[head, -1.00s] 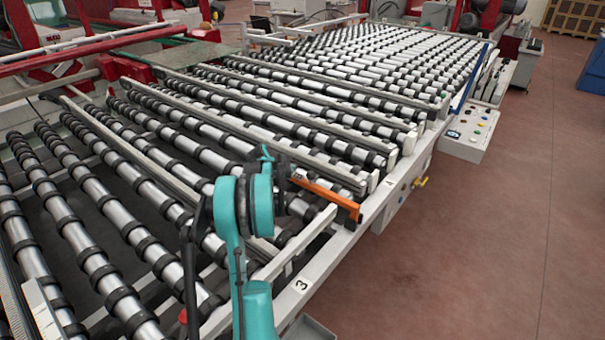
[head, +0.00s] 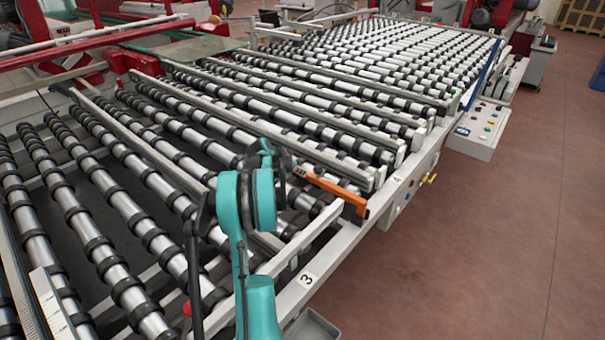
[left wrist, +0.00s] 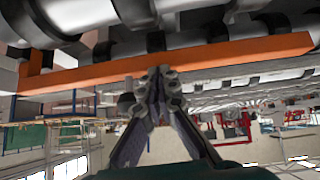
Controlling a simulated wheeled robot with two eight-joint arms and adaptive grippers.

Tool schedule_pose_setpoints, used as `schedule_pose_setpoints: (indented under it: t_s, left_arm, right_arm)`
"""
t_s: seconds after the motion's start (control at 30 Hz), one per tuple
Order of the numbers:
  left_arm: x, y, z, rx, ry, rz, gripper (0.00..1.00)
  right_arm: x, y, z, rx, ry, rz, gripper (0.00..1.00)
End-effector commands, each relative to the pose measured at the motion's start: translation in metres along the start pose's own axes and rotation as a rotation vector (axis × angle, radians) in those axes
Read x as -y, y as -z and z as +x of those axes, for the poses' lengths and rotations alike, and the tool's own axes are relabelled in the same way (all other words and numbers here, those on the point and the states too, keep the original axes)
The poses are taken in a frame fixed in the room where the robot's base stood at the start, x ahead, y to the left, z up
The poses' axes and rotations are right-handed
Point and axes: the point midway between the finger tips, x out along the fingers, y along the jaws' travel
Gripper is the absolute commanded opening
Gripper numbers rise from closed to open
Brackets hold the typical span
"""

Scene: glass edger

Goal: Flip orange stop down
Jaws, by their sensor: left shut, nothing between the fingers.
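The orange stop (head: 333,188) is a flat orange bar with a dark bracket at its right end, by the near side rail of the roller table. It lies nearly level, reaching inward over the rollers. In the left wrist view the orange stop (left wrist: 190,62) spans most of the picture. My left gripper (left wrist: 157,82) has its fingertips together at the bar's edge, with nothing between them; I cannot tell whether they touch it. In the head view the left gripper (head: 286,160) is near the bar's inner end, partly hidden by my teal arm. My right gripper is not in view.
Rows of black-ringed rollers (head: 130,210) and long grey bars fill the table. The white side rail (head: 335,245) carries number labels. A control box with buttons (head: 480,130) stands at the right. The reddish floor on the right is clear.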

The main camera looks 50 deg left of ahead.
Motion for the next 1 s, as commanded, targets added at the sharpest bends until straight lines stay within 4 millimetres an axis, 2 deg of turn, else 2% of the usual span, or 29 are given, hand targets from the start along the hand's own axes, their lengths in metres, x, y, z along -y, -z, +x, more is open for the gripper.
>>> schedule_pose_setpoints:
  t_s: [0.3, 0.5, 0.67, 1.0]
  left_arm:
    - [0.000, 0.000, -0.070, -0.002, 0.002, -0.004, 0.00]
    - [0.000, 0.000, -0.097, -0.003, 0.001, -0.003, 0.00]
    - [0.000, 0.000, -0.105, -0.003, 0.001, -0.002, 0.00]
    - [0.000, 0.000, -0.105, -0.003, 0.001, -0.002, 0.00]
  right_arm:
    - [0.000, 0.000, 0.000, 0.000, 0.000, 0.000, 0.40]
    - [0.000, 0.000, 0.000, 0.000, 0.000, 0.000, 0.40]
    - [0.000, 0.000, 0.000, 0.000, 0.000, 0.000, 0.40]
    - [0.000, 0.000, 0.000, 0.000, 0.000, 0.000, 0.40]
